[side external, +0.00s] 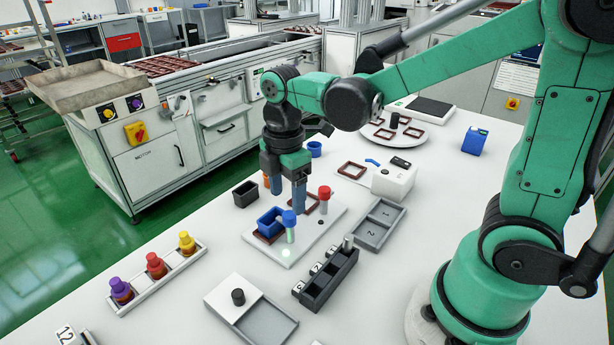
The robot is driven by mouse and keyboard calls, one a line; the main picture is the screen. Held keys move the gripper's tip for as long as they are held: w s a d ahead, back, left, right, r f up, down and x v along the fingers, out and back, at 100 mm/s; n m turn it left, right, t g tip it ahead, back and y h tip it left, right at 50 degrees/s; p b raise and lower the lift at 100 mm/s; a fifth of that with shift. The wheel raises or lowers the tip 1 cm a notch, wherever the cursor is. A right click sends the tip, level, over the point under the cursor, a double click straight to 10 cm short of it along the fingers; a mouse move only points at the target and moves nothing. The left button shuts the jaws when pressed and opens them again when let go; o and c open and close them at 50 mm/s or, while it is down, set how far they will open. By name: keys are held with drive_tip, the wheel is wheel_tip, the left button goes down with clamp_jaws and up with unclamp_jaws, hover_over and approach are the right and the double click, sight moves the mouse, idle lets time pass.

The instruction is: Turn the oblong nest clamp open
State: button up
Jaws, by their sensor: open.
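A white fixture plate (314,242) lies on the table with two brown nests. The front nest (263,238) holds a blue rectangular pot (270,222); the rear nest (311,207) is partly hidden behind my finger. A blue-topped clamp post (289,221) stands upright beside the blue pot. A red-topped post (324,195) stands at the rear nest. I cannot tell for sure which belongs to the oblong nest. My gripper (287,201) points down above the plate, fingers apart and holding nothing. Its right finger overlaps the blue top in view; contact is unclear.
A dark grey pot (245,194) stands left of the plate. A black numbered rack (328,281) and a grey two-part tray (378,226) lie to the right. A rack with purple, red and yellow capped bottles (155,266) stands front left. A white box (393,181) stands behind.

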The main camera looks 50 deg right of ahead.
sight(288, 215)
drive_tip(key=shift+f, duration=2)
clamp_jaws()
